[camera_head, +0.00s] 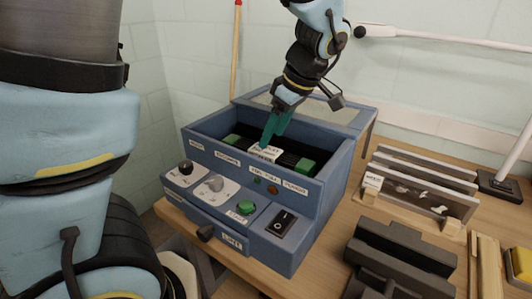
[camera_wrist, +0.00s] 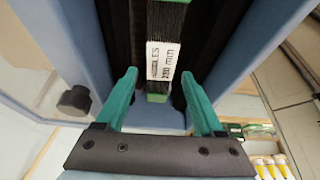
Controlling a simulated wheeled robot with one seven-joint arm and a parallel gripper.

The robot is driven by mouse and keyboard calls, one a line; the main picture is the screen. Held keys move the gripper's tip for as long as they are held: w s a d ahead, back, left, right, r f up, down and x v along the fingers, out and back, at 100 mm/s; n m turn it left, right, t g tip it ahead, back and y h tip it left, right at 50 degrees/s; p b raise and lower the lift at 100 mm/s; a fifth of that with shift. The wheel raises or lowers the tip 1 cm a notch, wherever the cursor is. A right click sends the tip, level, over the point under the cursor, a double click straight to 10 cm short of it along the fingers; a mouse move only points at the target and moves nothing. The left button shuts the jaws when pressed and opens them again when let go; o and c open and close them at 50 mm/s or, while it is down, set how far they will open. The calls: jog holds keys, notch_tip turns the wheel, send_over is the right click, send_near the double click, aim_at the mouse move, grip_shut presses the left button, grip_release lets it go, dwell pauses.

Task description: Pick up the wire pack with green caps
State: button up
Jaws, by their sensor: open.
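The wire pack (camera_head: 288,160) is a dark bundle with a white label and a green cap at each end (camera_head: 305,166). It lies inside the blue machine box (camera_head: 312,192). My gripper (camera_head: 267,144) points down into the box over the label. In the wrist view my gripper (camera_wrist: 158,76) is open, its teal fingers apart on either side of the pack. Finger contact with the pack cannot be told.
A wooden rack with metal plates (camera_head: 425,185) and a dark block (camera_head: 400,262) stand right on the table.

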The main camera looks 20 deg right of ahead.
aim_at(267, 150)
jog(key=p+x, duration=0.1)
jog(key=x, duration=0.4)
jog(key=shift+s+f+p, duration=0.1)
jog(key=shift+p, duration=0.3)
grip_shut()
dwell(0.4)
